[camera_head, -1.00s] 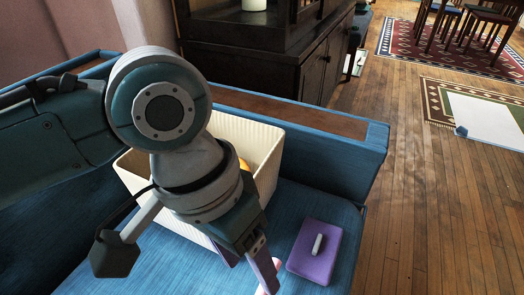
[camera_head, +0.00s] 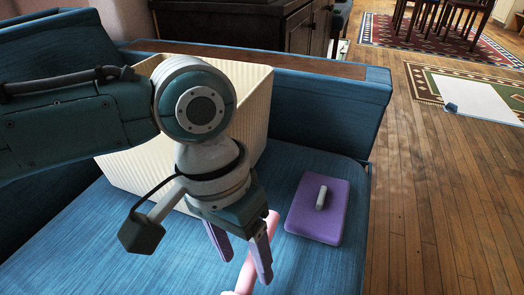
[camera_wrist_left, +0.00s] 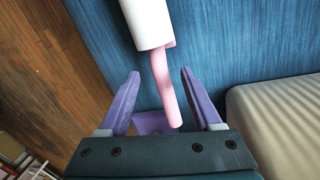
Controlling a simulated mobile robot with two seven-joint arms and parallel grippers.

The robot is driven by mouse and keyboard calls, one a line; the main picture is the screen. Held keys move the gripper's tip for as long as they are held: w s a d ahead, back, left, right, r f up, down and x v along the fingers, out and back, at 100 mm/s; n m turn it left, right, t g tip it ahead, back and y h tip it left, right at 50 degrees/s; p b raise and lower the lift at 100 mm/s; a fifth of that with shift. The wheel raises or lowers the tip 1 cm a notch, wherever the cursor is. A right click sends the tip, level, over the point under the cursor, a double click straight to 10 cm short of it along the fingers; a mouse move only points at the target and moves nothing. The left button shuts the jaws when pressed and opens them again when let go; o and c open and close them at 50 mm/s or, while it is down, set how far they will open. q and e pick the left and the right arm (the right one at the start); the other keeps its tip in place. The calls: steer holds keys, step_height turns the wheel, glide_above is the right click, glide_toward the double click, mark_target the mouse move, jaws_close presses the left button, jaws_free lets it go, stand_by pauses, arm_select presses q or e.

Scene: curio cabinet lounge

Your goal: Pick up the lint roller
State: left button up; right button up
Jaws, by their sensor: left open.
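The lint roller has a white roll (camera_wrist_left: 148,22) and a pink handle (camera_wrist_left: 164,88). In the head view only its pink handle (camera_head: 246,275) shows on the blue seat, partly hidden by my left gripper's finger; the white roll is not seen there. My left gripper (camera_head: 243,268) is open, pointing down over the handle. In the left wrist view the handle lies in line with the gap between the two purple fingers (camera_wrist_left: 160,76), with the white roll beyond the tips. I cannot tell whether the fingers are level with it. My right gripper is not in view.
A cream ribbed bin (camera_head: 140,170) stands on the blue seat (camera_head: 300,268) behind and left of the gripper. A purple box (camera_head: 318,222) with a small grey piece (camera_head: 322,197) on it lies to the right. The sofa's raised edge (camera_head: 330,100) runs behind.

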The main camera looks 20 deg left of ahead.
mark_target(247, 269)
arm_select(q)
steer(key=f+b, duration=0.2)
steer(key=f, duration=0.1)
steer(key=f+b, duration=0.1)
steer(key=shift+s+d+f, duration=0.15)
steer(key=shift+d+f, duration=0.15)
steer(key=shift+d, duration=0.1)
steer(key=shift+r, duration=0.1)
jaws_close()
